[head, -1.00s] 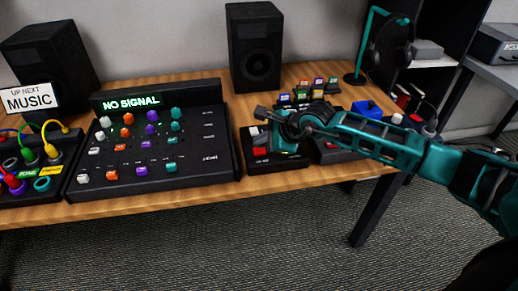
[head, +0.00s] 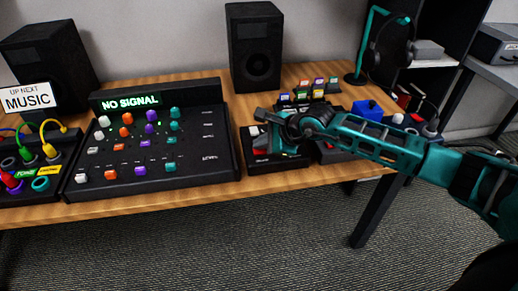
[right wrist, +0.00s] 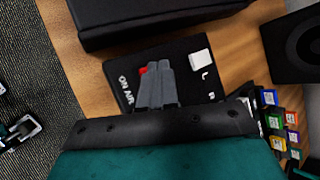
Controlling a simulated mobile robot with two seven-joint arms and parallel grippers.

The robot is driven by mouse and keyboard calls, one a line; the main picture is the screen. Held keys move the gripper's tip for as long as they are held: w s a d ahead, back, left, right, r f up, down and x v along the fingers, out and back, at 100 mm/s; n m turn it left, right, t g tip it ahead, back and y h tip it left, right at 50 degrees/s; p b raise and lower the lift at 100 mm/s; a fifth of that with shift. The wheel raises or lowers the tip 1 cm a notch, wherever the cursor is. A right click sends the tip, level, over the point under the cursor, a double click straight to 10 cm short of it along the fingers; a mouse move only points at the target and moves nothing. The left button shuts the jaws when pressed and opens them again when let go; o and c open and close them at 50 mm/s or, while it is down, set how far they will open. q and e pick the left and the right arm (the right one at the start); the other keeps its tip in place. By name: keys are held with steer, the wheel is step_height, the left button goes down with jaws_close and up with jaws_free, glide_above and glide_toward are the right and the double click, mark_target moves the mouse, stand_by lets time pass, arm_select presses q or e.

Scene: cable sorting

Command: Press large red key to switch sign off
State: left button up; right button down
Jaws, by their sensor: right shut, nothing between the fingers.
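The large red key sits on a small black box (head: 262,161) labelled ON AIR, right of the mixer. In the right wrist view only a small red edge of the key (right wrist: 143,70) shows beside my fingertips, which cover the rest. My right gripper (right wrist: 158,76) is shut, with nothing between its fingers, over the key. I cannot tell whether the tips touch or press it. A white key (right wrist: 200,60) is on the same box, to the right in that view. My left gripper is not in view. I see no lit ON AIR sign.
The black mixer (head: 215,183) with coloured knobs and a NO SIGNAL display (head: 130,102) stands left of the box. A speaker (head: 254,50) stands behind. Coloured labelled tabs (head: 303,92) and a blue block (head: 367,108) are to the right. The table's front edge is close.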

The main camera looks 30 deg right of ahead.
mark_target(262, 152)
stand_by(0.3)
steer(key=shift+r, duration=0.45)
step_height(262, 152, up, 6)
steer(key=p, duration=0.4)
stand_by(0.6)
